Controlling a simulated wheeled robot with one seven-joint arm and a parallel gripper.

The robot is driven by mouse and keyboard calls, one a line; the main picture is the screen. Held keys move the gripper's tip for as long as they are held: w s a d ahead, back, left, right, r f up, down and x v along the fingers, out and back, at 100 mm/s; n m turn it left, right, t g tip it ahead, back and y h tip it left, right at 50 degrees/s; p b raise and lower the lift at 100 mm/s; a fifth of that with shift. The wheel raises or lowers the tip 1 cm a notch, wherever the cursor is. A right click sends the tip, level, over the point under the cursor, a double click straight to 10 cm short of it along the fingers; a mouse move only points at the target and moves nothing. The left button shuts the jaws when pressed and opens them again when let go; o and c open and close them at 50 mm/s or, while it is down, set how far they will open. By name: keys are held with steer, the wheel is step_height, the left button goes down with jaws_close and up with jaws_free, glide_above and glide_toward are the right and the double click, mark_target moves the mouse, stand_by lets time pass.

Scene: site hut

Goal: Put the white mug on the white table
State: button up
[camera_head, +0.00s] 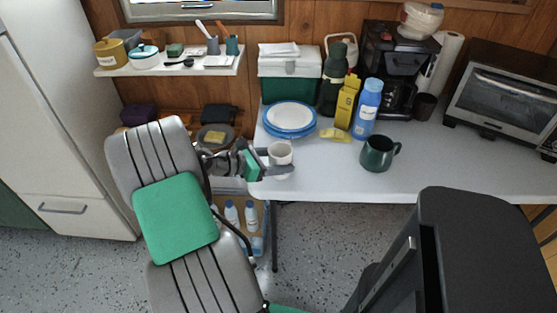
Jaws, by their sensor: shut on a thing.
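The white mug (281,153) is upright between the fingers of my gripper (279,166), which is shut on it. My gripper comes in from the left. The mug appears at the front left part of the white table (325,180), just in front of the stacked plates. I cannot tell whether its base touches the tabletop or is slightly above it. Part of the mug's lower side is hidden by the near finger.
A dark green mug (377,153) stands to the right. Blue-rimmed plates (289,118), a yellow sponge (335,135), a yellow box (346,103) and a blue bottle (367,109) stand behind. Bare tabletop lies between the two mugs and along the front edge.

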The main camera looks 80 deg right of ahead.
steer(key=o, duration=1.7)
steer(key=shift+r, duration=0.15)
steer(key=w+a+r+m+t+y+p, duration=0.2)
steer(key=w+a+m+t+y, duration=0.55)
steer(key=w+a, duration=1.75)
steer(key=s+a+t, duration=0.1)
steer(key=a, duration=0.6)
steer(key=s+a+r+t+y, duration=0.1)
steer(key=a+t, duration=0.1)
steer(key=a, duration=0.6)
steer(key=s+a+m+t+y, duration=0.1)
steer(key=a, duration=0.6)
steer(key=shift+a+r, duration=0.15)
steer(key=shift+a, duration=0.15)
